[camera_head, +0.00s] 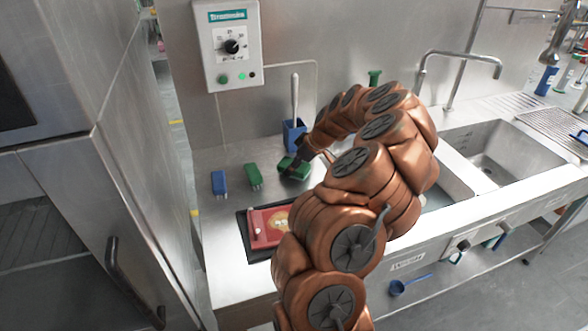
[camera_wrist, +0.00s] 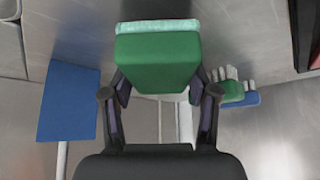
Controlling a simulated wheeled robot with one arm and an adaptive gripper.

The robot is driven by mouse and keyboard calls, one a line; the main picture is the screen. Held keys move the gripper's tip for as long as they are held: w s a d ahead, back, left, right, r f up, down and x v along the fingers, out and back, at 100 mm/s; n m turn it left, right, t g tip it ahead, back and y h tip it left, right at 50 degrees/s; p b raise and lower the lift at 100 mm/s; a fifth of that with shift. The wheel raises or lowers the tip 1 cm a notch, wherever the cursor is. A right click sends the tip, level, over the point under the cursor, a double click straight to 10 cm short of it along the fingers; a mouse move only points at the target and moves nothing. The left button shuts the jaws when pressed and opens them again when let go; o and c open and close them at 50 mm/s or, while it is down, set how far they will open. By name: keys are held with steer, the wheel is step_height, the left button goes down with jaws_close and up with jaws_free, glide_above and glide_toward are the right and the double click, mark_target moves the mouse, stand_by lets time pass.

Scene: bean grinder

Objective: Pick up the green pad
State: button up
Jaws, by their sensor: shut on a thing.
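My gripper (camera_head: 300,163) is shut on a green pad (camera_head: 291,169) above the steel counter, beside the blue holder. In the wrist view the green pad (camera_wrist: 158,62), with a pale green layer along its top edge, sits between the two fingers (camera_wrist: 160,92). A second green block (camera_head: 254,175) stands on the counter to the left; it shows in part behind the right finger in the wrist view (camera_wrist: 232,91). Whether the held pad still touches the counter I cannot tell.
A blue block (camera_head: 218,183) stands at the left. A red board (camera_head: 262,238) lies on a black mat at the front. A sink (camera_head: 500,150) is at the right.

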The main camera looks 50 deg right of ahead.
step_height(320, 180, up, 2)
steer(key=shift+r+b, duration=0.1)
steer(key=shift+b, duration=0.4)
steer(key=s+a+b, duration=0.1)
steer(key=s+a, duration=0.1)
steer(key=s, duration=0.2)
steer(key=s+a+r+b, duration=0.1)
steer(key=s+a+b, duration=0.1)
steer(key=s, duration=0.3)
steer(key=s+a+b, duration=0.1)
steer(key=s+a, duration=0.2)
steer(key=s, duration=0.2)
steer(key=shift+a+r+b, duration=0.3)
steer(key=shift+a+b, duration=0.05)
steer(key=o, duration=0.5)
steer(key=c, duration=0.5)
steer(key=shift+s, duration=0.15)
